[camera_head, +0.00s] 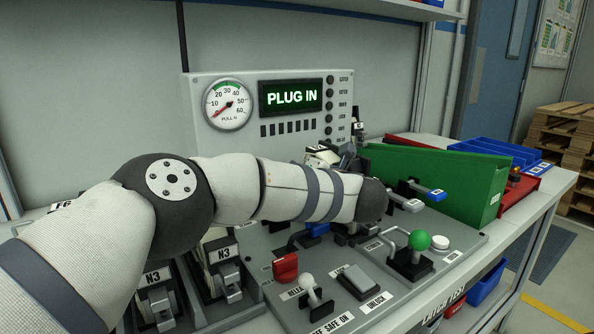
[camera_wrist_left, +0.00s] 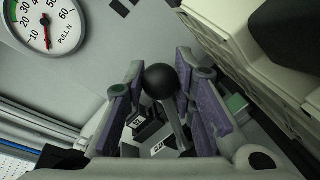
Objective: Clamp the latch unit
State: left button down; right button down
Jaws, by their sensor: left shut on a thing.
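My left arm crosses the head view from the left, and its gripper is mostly hidden behind the wrist. In the left wrist view my left gripper (camera_wrist_left: 160,78) is shut on a black ball knob (camera_wrist_left: 161,84), which sits between its purple-padded fingers. Small labelled parts lie beyond the knob, one with lettering that starts "CLA". I cannot clearly make out the latch unit; my arm covers that part of the grey panel (camera_head: 340,322). The screen (camera_head: 291,97) reads "PLUG IN". The gauge (camera_head: 228,105) marked PULL N has its needle low. My right gripper is not in view.
On the panel are a red switch (camera_head: 285,267), a grey rocker (camera_head: 360,279), a green-knobbed lever (camera_head: 418,241) and a blue-tipped lever (camera_head: 428,191). Units marked N3 (camera_head: 222,262) stand at left. A green bin (camera_head: 440,180) and blue trays (camera_head: 497,152) stand at right.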

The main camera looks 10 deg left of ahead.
pick_arm(q)
jog(key=shift+f, duration=0.15)
jog(key=c, duration=1.3)
grip_release()
jog(key=v, duration=1.2)
